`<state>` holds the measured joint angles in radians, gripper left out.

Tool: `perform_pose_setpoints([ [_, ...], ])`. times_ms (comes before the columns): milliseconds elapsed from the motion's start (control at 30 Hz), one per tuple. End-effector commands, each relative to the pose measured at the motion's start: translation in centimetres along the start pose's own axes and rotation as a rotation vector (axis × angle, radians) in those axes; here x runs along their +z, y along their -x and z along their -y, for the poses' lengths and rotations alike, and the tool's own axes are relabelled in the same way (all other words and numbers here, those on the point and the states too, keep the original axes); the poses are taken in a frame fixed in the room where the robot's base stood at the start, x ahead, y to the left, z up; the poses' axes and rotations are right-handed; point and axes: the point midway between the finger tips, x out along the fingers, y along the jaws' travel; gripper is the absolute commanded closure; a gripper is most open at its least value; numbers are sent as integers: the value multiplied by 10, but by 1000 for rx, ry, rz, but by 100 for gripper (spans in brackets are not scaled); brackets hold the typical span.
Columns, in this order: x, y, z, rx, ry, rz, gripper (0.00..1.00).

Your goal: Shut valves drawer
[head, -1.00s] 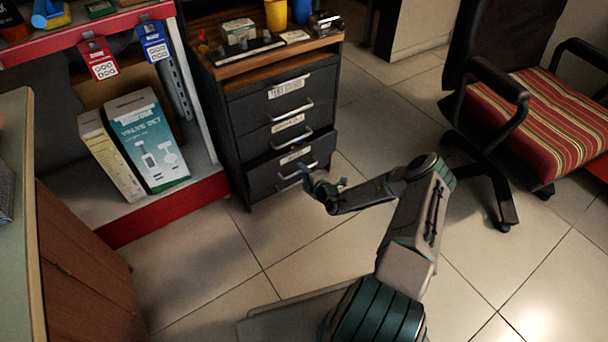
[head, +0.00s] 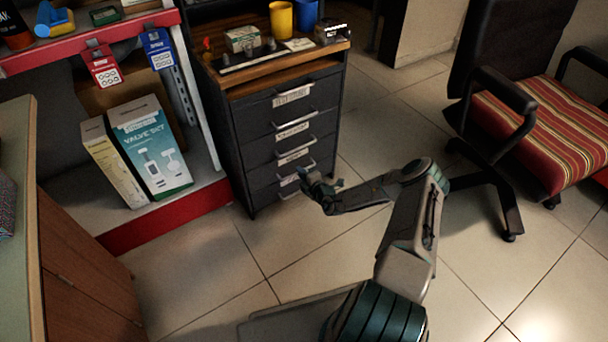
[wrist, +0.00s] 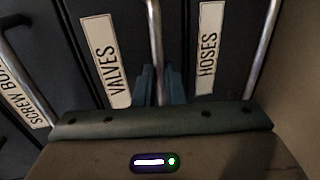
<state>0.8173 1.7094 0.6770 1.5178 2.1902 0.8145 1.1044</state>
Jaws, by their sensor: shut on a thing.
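The valves drawer (wrist: 128,40) shows its VALVES label in the wrist view, with its upright-looking metal handle (wrist: 154,30) beside the label. My gripper (wrist: 159,72) has its two blue fingers on either side of this handle and is shut on it. In the head view my gripper (head: 303,172) is at the lower front of the dark drawer cabinet (head: 240,150). The valves drawer is the third one down (head: 293,156), and its front looks flush or nearly flush with the others. The gripper partly hides the lowest drawer front.
Cups and small parts stand on the cabinet top (head: 275,75). A red-edged shelf with boxes (head: 150,150) is left; a striped chair (head: 540,120) is right. Tiled floor in front is clear.

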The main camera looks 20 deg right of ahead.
Motion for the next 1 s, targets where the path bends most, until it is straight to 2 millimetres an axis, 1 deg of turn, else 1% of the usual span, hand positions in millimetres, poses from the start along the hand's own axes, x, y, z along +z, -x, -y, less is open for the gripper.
perform_pose_setpoints([
  [67, 1, -2, -3, 6, 1, 3, 100],
  [100, 1, -3, -3, 6, 2, 3, 85],
  [167, 1, -3, -3, 7, 2, 2, 69],
  [433, 3, 0, -2, 4, 0, 5, 69],
  [567, 3, 8, -3, 3, 0, 5, 69],
  [667, 3, 23, -5, 2, -1, 5, 69],
  [1000, 2, 99, -5, 2, -1, 4, 69],
])
